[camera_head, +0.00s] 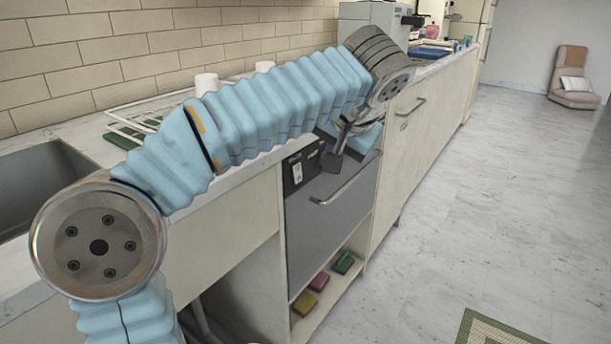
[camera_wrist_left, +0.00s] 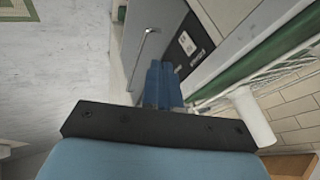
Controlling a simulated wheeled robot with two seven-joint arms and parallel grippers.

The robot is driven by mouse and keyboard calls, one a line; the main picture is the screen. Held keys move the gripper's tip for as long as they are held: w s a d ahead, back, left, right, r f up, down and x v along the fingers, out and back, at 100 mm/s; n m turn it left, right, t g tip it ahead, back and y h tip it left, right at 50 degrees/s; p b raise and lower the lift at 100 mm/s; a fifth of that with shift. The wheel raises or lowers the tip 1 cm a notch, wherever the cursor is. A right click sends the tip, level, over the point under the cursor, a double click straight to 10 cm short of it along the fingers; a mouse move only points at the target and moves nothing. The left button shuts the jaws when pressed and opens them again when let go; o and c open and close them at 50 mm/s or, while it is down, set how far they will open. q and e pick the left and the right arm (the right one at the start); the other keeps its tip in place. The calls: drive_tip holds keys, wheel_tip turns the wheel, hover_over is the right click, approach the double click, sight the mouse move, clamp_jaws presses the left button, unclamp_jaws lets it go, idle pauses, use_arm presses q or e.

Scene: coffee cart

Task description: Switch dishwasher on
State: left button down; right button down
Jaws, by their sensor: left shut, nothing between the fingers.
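The dishwasher (camera_head: 330,213) is a grey-fronted unit under the counter with a bar handle (camera_head: 345,179). Its black control panel (camera_head: 302,166) with a white switch plate (camera_head: 297,171) is at the upper left of the front. My left arm reaches across the counter from the left. My left gripper (camera_head: 334,161) is at the top of the front, just right of the panel, and my arm partly hides this area. In the wrist view its blue fingers (camera_wrist_left: 163,80) are together and empty, with the panel (camera_wrist_left: 188,43) beyond them. Contact cannot be told. My right gripper is out of view.
A sink (camera_head: 45,190) is at the left, and a drying rack (camera_head: 135,122) and white cups (camera_head: 206,83) stand on the counter. Sponges (camera_head: 318,281) lie on the shelf below the dishwasher. The floor (camera_head: 480,180) to the right is mostly clear.

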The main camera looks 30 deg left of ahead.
sight(298, 173)
use_arm(q)
drive_tip(key=w+a+f, duration=0.1)
drive_tip(key=a+f, duration=0.1)
drive_tip(key=f, duration=0.1)
drive_tip(key=w+a+f, duration=0.2)
drive_tip(key=a+f, duration=0.1)
drive_tip(key=w+a+f, duration=0.1)
drive_tip(key=a+f, duration=0.1)
drive_tip(key=a, duration=0.1)
drive_tip(key=shift+w+f+b, duration=0.15)
drive_tip(key=shift+f+b, duration=0.2)
drive_tip(key=shift+f, duration=0.05)
drive_tip(key=shift+a+f, duration=0.2)
drive_tip(key=shift+a, duration=0.1)
drive_tip(key=shift+r, duration=0.2)
